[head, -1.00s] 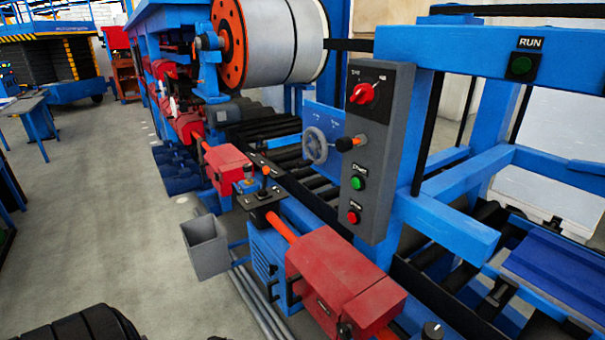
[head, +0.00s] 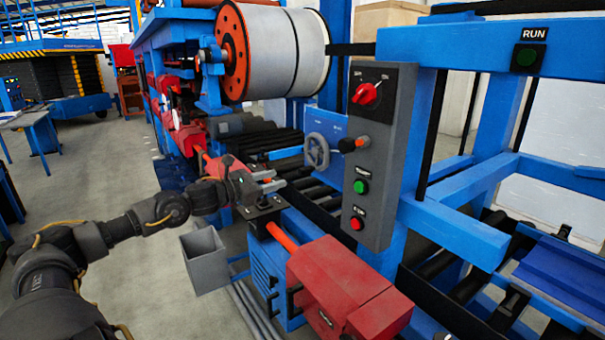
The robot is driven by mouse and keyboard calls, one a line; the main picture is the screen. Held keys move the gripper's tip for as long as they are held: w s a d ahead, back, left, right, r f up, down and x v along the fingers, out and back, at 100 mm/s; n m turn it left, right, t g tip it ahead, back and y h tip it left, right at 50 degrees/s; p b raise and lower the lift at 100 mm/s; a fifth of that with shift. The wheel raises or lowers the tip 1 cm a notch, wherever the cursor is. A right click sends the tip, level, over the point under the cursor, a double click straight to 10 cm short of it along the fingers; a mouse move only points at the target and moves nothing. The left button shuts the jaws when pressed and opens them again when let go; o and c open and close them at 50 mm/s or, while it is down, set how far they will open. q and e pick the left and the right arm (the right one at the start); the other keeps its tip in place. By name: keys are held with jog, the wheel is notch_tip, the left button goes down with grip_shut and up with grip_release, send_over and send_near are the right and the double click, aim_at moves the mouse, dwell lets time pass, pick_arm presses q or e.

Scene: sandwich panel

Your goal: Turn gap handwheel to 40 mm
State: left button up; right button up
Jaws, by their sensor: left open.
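The grey gap handwheel (head: 316,151) sits on a blue plate (head: 326,123) in the middle of the machine, just left of the grey control box. Its rim and spokes show; any scale mark is too small to read. My left gripper (head: 276,181) is open and empty, reaching in from the left. It is left of and a little below the handwheel, apart from it, over the black lever panel. My right gripper is not in view.
A grey control box (head: 374,200) with a red rotary switch (head: 366,93), an orange-and-black knob, and green and red buttons stands right of the handwheel. A red housing (head: 340,280) lies in front. A grey bin (head: 205,262) stands below my left arm.

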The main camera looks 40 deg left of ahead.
aim_at(299, 171)
pick_arm(q)
jog(key=shift+w, duration=0.1)
jog(key=p+x, duration=0.4)
jog(key=x, duration=0.5)
jog(key=shift+r, duration=0.15)
jog(key=shift+w+d, duration=0.25)
jog(key=shift+w, duration=0.45)
grip_shut()
